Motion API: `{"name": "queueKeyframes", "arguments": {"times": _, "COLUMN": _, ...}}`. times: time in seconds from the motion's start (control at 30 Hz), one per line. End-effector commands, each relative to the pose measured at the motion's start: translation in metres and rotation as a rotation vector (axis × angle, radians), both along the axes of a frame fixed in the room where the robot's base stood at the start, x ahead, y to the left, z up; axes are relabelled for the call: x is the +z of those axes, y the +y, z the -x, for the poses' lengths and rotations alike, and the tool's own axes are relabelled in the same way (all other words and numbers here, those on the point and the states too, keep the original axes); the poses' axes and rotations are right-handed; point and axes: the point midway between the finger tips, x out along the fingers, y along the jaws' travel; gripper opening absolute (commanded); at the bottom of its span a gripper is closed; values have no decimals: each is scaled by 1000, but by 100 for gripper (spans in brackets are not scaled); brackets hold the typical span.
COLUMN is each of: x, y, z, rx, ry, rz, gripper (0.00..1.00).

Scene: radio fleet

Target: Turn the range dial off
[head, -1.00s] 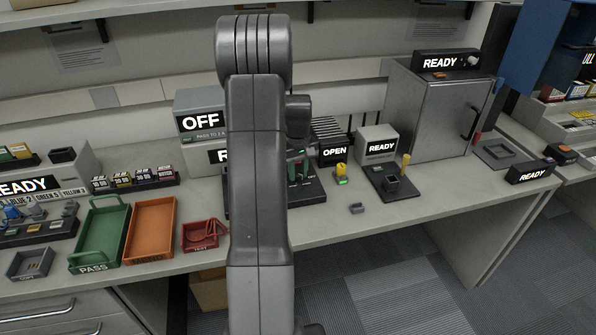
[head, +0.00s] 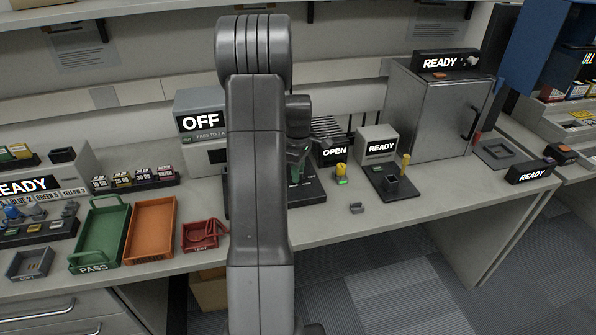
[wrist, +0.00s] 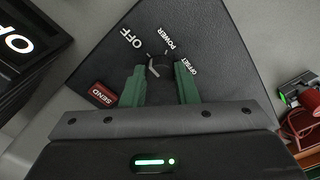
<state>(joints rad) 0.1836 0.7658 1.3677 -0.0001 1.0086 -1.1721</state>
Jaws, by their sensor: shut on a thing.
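The small dark range dial (wrist: 160,62) shows in the wrist view on a black panel (wrist: 215,50), with OFF, POWER and OFFSET printed around it. My gripper (wrist: 159,74) has its green fingers on either side of the dial and is shut on it. A white line shows on the dial's near left side, but I cannot tell for sure which label it points at. A red SEND button (wrist: 102,94) lies left of the fingers. In the head view my arm hides the dial and most of the panel.
A grey unit with a lit OFF display (head: 200,122) stands behind the panel. An OPEN display (head: 334,152) and a READY unit (head: 380,147) stand to the right. Green (head: 100,235), orange (head: 150,230) and red (head: 200,236) trays lie left. The bench's front right is mostly clear.

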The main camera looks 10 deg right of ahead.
Motion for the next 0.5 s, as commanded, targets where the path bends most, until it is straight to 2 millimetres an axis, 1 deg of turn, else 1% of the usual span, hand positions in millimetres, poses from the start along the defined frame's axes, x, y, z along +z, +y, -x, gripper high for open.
{"name": "queueKeyframes", "arguments": {"times": 0.2, "x": 1, "y": 0, "z": -1, "rx": 39, "ry": -4, "rz": 0, "gripper": 4}}
{"name": "queueKeyframes", "arguments": {"times": 0.5, "x": 2, "y": 0, "z": -1, "rx": 45, "ry": -5, "rz": 2, "gripper": 4}}
